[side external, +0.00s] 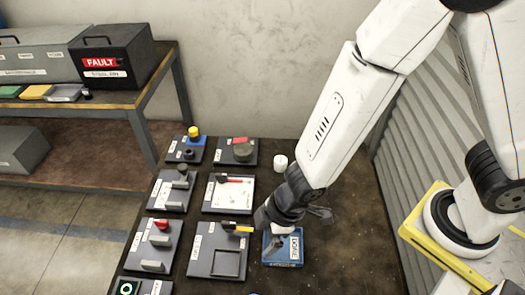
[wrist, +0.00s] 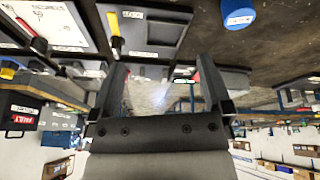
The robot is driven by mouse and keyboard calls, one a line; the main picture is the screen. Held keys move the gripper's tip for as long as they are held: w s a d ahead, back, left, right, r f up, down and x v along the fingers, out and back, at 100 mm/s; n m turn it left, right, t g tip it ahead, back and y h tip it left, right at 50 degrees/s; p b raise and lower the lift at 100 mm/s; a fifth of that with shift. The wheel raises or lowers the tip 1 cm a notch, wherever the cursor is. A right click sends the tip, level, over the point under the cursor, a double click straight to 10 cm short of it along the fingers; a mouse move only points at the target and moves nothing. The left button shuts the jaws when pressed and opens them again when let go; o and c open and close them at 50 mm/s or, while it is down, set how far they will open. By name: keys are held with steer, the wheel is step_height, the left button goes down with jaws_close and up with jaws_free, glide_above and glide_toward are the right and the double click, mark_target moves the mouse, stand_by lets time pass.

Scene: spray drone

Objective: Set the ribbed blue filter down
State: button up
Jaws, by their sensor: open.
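A round blue thing with a white label (wrist: 238,14) lies on the dark bench at the top of the wrist view, away from the fingers. A blue edge (side external: 254,293) just shows at the bottom of the side view. I cannot make out ribs on either, so I cannot tell which is the filter.
A dark panel with a yellow handle (side external: 214,262) lies left of the tray. A white panel with a red handle (side external: 228,194) lies behind it. A small white cylinder (side external: 280,162) stands farther back. Several more panels fill the left. The bench right of the tray is bare.

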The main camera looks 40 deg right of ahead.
steer(key=s+a+f+n+g+y, duration=0.1)
steer(key=s+a+f+n, duration=0.3)
steer(key=s+a, duration=0.3)
steer(key=shift+s+f+g+y, duration=0.2)
steer(key=shift+g+y, duration=0.1)
steer(key=shift+g, duration=0.1)
steer(key=shift+w, duration=0.1)
steer(key=shift+x, duration=1.3)
steer(key=shift+x, duration=2.55)
steer(key=shift+w+d, duration=0.1)
jaws_close()
